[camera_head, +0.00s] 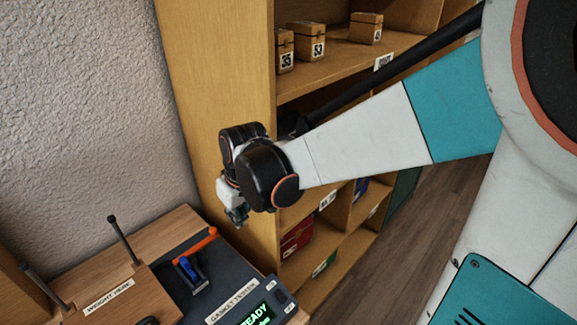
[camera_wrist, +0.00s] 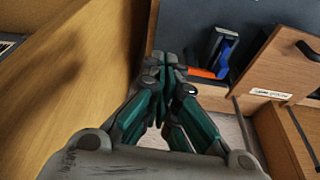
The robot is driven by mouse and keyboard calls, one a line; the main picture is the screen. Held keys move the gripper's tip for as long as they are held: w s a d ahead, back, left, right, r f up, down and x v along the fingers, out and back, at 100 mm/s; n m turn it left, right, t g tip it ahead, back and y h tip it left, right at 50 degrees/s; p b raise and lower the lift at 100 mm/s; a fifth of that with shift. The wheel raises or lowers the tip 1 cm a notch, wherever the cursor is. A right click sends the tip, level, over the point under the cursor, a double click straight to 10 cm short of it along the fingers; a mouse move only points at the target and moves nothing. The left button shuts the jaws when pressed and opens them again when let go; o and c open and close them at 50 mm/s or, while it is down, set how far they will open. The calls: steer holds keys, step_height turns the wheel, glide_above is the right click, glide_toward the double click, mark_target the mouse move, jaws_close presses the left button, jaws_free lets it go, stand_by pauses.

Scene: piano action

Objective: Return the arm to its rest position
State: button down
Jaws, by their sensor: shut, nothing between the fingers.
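My gripper (camera_wrist: 166,66) shows in the wrist view with its two teal and grey fingers pressed together at the tips. Nothing is between them. In the head view my gripper (camera_head: 237,216) is small and partly hidden by my wrist, and hangs near the side panel of the wooden shelf. My arm stretches from the right across the front of the shelf. The gasket tester (camera_head: 222,284) stands below and to the left of the shelf, with an orange bar (camera_head: 198,247) and a blue part (camera_head: 187,268) on it. My gripper is above it and apart from it, as far as I can tell.
The wooden shelf (camera_head: 217,80) rises close beside my gripper. Numbered boxes (camera_head: 305,42) stand on its upper board, and red items (camera_head: 296,238) lie lower. A wooden box labelled "WEIGHT HERE" (camera_head: 95,303) has upright rods. Wooden floor (camera_head: 425,225) is clear at right.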

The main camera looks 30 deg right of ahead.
steer(key=shift+s, duration=0.15)
steer(key=s+d+r+m+t+b, duration=0.1)
steer(key=s+r+t, duration=0.1)
steer(key=s, duration=0.5)
steer(key=s+d+r+m+t+b, duration=0.1)
steer(key=s+d+r+b, duration=0.1)
steer(key=s, duration=0.5)
steer(key=shift+s+r+t+h, duration=0.2)
steer(key=shift+r+t+h, duration=0.2)
steer(key=shift+r, duration=0.2)
steer(key=shift+a, duration=0.1)
